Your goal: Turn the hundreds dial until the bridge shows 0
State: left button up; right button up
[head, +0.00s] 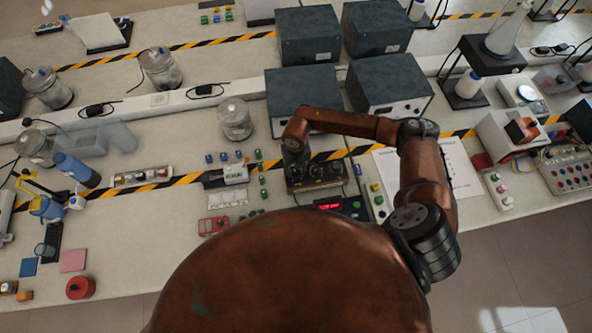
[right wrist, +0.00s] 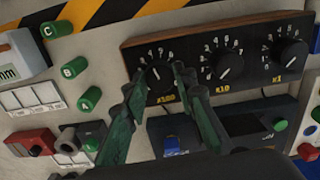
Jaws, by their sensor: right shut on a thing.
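The bridge (head: 330,171) is a dark box with a wooden frame on the bench, below the middle of the head view. In the right wrist view its black panel (right wrist: 190,53) carries three black knobs with white numerals: the hundreds dial (right wrist: 158,79) marked X100, the X10 dial (right wrist: 230,65) and the X1 dial (right wrist: 291,53). My right gripper (right wrist: 160,73) has its green fingers on either side of the hundreds knob, shut on it. The fingers hide part of its scale, so I cannot read its setting. My left gripper is not in view.
A box with a lit red display (head: 328,206) stands just in front of the bridge.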

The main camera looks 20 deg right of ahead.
jog(key=c, duration=0.3)
jog(key=shift+c, duration=0.3)
jog(key=shift+f+n+b, duration=0.1)
jog(key=shift+n+b, duration=0.2)
jog(key=shift+b, duration=0.05)
jog(key=shift+w+d+f+n+b, duration=0.1)
jog(key=shift+n+b, duration=1)
jog(key=shift+n, duration=0.1)
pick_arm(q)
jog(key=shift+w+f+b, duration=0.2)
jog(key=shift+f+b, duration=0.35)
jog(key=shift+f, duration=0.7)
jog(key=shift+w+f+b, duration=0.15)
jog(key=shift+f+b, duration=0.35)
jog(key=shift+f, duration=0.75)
pick_arm(e)
jog(key=shift+n, duration=1.5)
jog(key=o, duration=1.1)
jog(key=shift+o, duration=0.3)
